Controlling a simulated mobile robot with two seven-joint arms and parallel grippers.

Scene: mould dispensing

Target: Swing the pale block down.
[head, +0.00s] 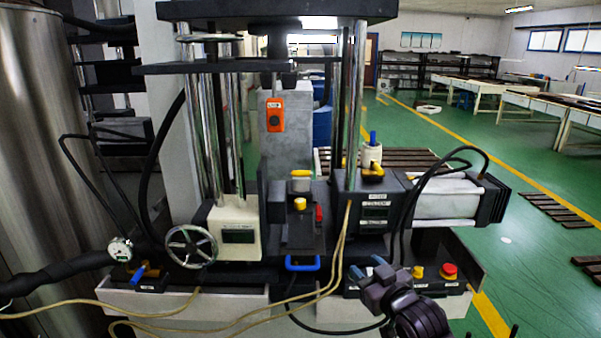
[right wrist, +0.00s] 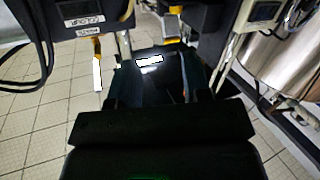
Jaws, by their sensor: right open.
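A small pale block (head: 301,185) with yellow parts above and below it stands upright at the middle of the dark press bed. Another pale piece (head: 371,157), with a blue pin on top, stands further right; I cannot tell which one the task means. My right gripper (head: 376,268) is open and empty, low in front of the machine, right of the blue handle (head: 302,264) and apart from both pale pieces. In the right wrist view, the dark gripper body fills the lower middle; neither pale piece is clearly identifiable there. My left gripper is out of view.
Steel columns (head: 209,130) and a handwheel (head: 191,246) stand left of the bed. A grey cylinder (head: 447,197) with black hoses is at the right. A red button (head: 449,270) is right of my gripper. Yellowish hoses (head: 338,250) hang in front.

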